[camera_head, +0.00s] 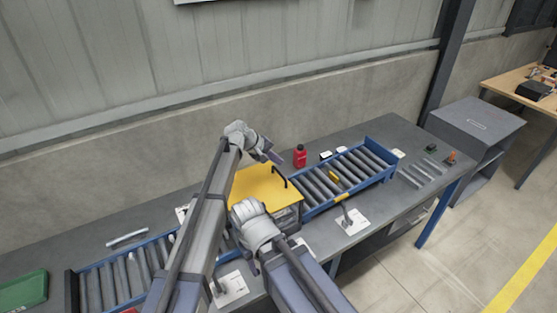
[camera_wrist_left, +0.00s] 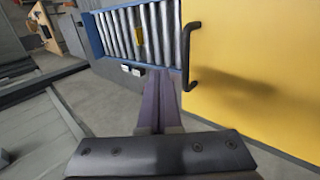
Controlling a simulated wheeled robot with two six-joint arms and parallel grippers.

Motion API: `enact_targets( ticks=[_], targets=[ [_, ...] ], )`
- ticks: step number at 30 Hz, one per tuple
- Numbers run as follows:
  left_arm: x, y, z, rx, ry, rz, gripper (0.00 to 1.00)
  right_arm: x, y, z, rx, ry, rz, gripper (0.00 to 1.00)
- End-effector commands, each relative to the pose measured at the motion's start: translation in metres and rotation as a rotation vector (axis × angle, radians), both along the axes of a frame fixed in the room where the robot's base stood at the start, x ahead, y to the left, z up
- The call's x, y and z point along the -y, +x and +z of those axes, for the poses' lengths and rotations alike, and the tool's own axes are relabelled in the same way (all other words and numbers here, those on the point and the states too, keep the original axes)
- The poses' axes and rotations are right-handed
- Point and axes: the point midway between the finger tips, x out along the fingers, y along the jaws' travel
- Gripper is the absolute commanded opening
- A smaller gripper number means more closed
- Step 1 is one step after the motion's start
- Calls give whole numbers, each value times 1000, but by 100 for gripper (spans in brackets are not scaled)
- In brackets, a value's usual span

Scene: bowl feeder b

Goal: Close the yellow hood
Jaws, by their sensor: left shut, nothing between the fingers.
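The yellow hood (camera_head: 262,184) is a flat yellow panel over a dark-sided unit at the middle of the bench. It fills the right of the left wrist view (camera_wrist_left: 260,75). Its black bar handle (camera_head: 281,177) is on its right edge and also shows in the wrist view (camera_wrist_left: 187,60). I cannot tell whether the hood sits fully down. My left gripper (camera_head: 277,158) is shut and empty, above the hood's far right side. In the wrist view its fingers (camera_wrist_left: 160,78) are together, left of the handle, apart from it in the picture. My right gripper is not visible.
A blue-framed roller conveyor (camera_head: 386,156) extends right of the hood, with a small yellow piece (camera_head: 333,176) on it. A red bottle (camera_head: 300,157) stands behind. Another roller conveyor (camera_head: 106,280) and a green bin (camera_head: 22,291) are at left. A wall runs along the back.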

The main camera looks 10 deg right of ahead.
Motion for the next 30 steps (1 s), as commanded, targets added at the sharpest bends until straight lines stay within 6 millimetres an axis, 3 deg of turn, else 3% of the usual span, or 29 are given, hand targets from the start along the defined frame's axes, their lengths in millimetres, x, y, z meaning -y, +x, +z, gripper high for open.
enact_targets(
  ticks=[12, 30],
  targets=[
    [14, 5, -36, 1, 0, -1, 0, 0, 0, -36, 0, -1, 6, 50],
    [17, 5, -41, 0, -1, 0, 0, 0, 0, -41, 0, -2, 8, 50]
  ],
)
